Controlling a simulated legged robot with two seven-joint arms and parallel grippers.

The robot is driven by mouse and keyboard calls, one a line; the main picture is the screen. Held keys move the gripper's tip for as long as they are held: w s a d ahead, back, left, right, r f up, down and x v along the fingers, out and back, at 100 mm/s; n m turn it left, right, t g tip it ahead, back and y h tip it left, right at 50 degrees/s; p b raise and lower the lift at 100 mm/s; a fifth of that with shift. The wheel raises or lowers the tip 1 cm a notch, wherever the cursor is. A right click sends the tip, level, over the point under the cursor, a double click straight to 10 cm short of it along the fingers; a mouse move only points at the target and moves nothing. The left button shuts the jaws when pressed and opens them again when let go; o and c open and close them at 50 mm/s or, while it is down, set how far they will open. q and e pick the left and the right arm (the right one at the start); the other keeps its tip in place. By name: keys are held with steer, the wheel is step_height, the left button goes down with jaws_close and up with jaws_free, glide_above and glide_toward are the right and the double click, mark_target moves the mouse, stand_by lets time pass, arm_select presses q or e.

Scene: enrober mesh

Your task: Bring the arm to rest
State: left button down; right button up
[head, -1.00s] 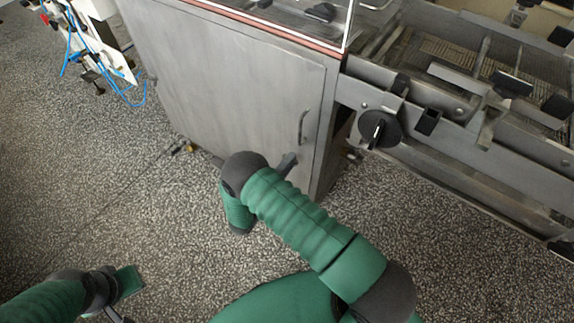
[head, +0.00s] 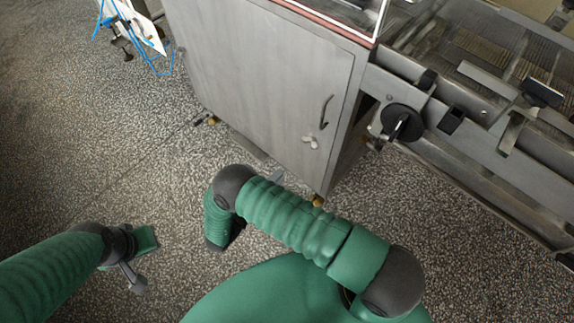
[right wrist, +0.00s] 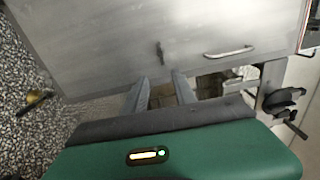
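My right arm, in green sleeving, is bent across the lower middle of the head view. A grey finger of my right gripper (head: 275,176) shows beyond the dark joint, over the floor near the cabinet's foot. In the right wrist view the two fingers of my right gripper (right wrist: 160,88) stand apart with nothing between them. My left arm comes in at the lower left. My left gripper (head: 133,279) hangs over bare floor, and I cannot tell its opening.
A steel cabinet (head: 265,70) stands ahead, with a door handle (head: 325,112) and a small latch (head: 310,142). A black knob (head: 402,122) juts from the conveyor frame (head: 480,150) at right. Speckled floor (head: 110,170) is clear at left.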

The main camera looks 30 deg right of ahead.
steer(key=shift+s+a, duration=0.1)
steer(key=shift+a, duration=0.2)
